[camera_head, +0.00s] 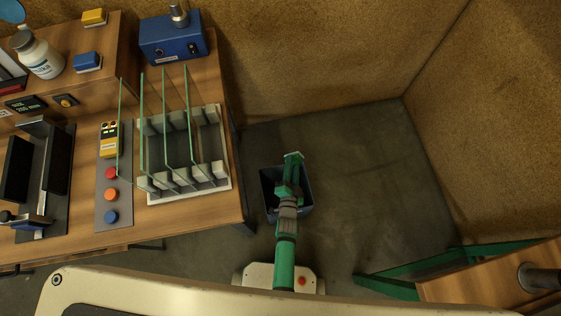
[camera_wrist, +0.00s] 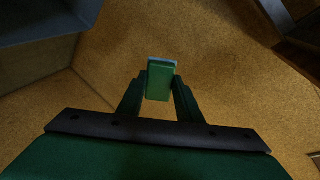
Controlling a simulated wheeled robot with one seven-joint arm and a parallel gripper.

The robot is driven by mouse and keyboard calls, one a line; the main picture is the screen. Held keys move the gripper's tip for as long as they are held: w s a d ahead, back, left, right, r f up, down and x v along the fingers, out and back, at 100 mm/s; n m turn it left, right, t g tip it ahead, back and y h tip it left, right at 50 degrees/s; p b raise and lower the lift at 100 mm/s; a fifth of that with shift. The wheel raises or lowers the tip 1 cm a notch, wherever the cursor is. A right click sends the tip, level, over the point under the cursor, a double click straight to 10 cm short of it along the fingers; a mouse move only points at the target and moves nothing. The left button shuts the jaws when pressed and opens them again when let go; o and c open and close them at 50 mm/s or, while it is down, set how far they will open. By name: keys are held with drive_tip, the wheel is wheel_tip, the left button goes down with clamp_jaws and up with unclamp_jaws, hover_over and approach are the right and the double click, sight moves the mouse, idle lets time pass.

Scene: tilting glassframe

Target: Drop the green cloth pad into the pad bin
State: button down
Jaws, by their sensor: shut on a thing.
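The green cloth pad (camera_wrist: 158,84) is a small green block with a pale blue-grey edge at its far end. My gripper (camera_wrist: 160,80) is shut on it, one finger on each side. In the head view my gripper (camera_head: 291,170) and the pad (camera_head: 293,156) appear over the far part of the dark blue-grey bin (camera_head: 307,197), which stands on the floor right of the workbench. My arm hides much of the bin's inside. The height of the pad above the bin cannot be told.
The workbench (camera_head: 180,225) on the left holds a rack (camera_head: 225,155) with upright glass panes near its right edge. Another wooden bench (camera_head: 480,290) is at the lower right. Brown walls (camera_head: 330,55) close the back and right. Grey floor (camera_head: 370,170) right of the bin is clear.

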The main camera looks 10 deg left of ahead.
drive_tip(key=s+f, duration=0.8)
drive_tip(key=f, duration=0.3)
drive_tip(key=shift+s+a+f+n+y, duration=0.15)
drive_tip(key=shift+a+n+y, duration=0.2)
drive_tip(key=shift+n+y, duration=0.05)
drive_tip(key=c, duration=1.2)
unclamp_jaws()
drive_tip(key=s, duration=0.3)
drive_tip(key=s+r, duration=0.1)
drive_tip(key=s, duration=0.3)
drive_tip(key=s+r, duration=0.1)
drive_tip(key=s, duration=0.2)
drive_tip(key=shift+s+d, duration=0.35)
